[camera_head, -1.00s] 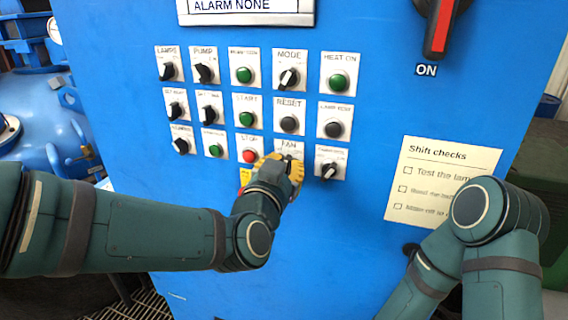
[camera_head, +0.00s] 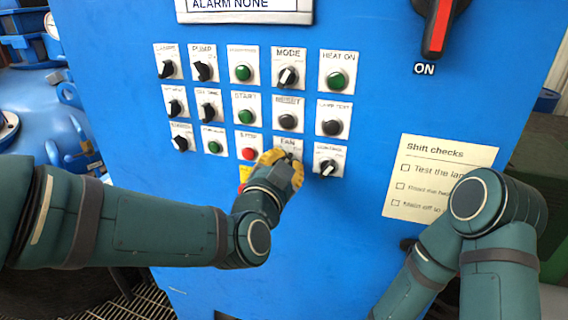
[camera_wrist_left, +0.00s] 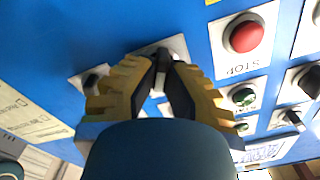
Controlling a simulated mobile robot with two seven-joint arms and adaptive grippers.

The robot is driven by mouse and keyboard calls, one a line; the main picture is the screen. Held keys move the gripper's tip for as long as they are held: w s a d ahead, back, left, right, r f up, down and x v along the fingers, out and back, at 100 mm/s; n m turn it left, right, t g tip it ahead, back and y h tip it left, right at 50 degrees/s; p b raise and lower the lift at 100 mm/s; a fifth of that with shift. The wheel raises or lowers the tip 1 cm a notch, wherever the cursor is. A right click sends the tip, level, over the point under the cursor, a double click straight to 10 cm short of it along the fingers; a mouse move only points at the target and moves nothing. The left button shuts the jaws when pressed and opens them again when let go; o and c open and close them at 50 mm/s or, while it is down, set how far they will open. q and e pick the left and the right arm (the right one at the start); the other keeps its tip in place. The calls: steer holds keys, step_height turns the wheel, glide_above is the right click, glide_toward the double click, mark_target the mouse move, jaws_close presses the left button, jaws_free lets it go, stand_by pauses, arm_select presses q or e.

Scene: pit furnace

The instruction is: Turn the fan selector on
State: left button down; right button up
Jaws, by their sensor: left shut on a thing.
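The fan selector (camera_wrist_left: 162,57) is a black knob on a white plate labelled FAN (camera_head: 288,144), in the bottom row of the blue panel. My left gripper (camera_head: 285,160) has yellow-backed fingers and is at this plate, covering most of the knob in the head view. In the left wrist view the gripper (camera_wrist_left: 163,80) is shut on the black knob, one finger on each side. The knob's exact angle is hard to tell because the fingers hide it. My right gripper is not in view; only its arm shows at the lower right.
The red STOP button (camera_head: 249,153) sits just left of the fan selector, and another black selector (camera_head: 328,168) sits just right. The RESET button (camera_head: 288,121) is above. A shift checks sheet (camera_head: 438,177) and a red-handled main switch (camera_head: 438,28) are to the right. The panel below is bare.

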arm_select(q)
steer(key=c, duration=1)
jaws_free()
steer(key=shift+w, duration=0.1)
steer(key=shift+s, duration=0.2)
steer(key=v, duration=0.7)
steer(key=shift+s, duration=0.1)
